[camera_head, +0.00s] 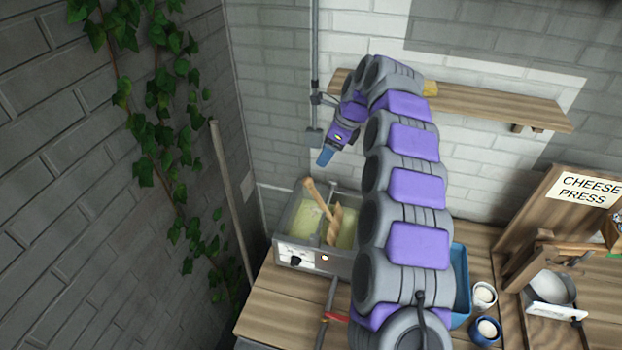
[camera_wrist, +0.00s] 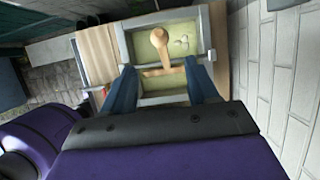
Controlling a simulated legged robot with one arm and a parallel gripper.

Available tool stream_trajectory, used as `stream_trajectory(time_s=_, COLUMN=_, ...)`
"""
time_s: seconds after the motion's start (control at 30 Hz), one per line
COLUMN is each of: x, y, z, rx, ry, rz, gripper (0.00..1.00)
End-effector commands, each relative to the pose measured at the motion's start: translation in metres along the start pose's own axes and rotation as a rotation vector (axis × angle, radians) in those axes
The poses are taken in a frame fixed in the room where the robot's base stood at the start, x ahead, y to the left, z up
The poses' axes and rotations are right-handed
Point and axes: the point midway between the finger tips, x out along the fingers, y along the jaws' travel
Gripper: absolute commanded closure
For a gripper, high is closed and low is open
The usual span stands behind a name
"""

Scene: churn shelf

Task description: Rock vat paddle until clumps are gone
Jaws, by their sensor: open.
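The vat (camera_head: 290,249) is a grey rectangular tub of pale yellow-green liquid on the wooden bench. Its wooden paddle (camera_head: 320,200) tilts up out of the vat, with a rounded knob at the upper end. In the wrist view the paddle (camera_wrist: 158,45) lies across the middle of the vat (camera_wrist: 205,40). A few pale clumps (camera_wrist: 182,42) show beside the knob. My gripper (camera_head: 325,157) is open and empty, above the vat and paddle, fingers pointing down. In the wrist view its blue fingers (camera_wrist: 162,80) stand apart on either side of the paddle's line, not touching it.
A wooden shelf (camera_head: 490,106) is on the brick wall behind my arm. A blue bin (camera_head: 461,285), two small cups (camera_head: 484,295) and the cheese press (camera_head: 535,215) stand right of the vat. A grey pipe (camera_head: 315,60) runs down the wall near my gripper.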

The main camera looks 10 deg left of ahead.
Motion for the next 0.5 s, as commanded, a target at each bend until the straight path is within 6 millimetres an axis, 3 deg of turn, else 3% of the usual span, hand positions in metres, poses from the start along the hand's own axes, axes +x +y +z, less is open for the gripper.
stream_trajectory(time_s=0.1, x=0.026, y=0.001, z=0.000, rx=0.000, ry=0.001, rz=0.005, gripper=0.41)
stream_trajectory(time_s=0.5, x=0.098, y=0.001, z=-0.003, rx=0.000, ry=-0.001, rz=0.002, gripper=0.41)
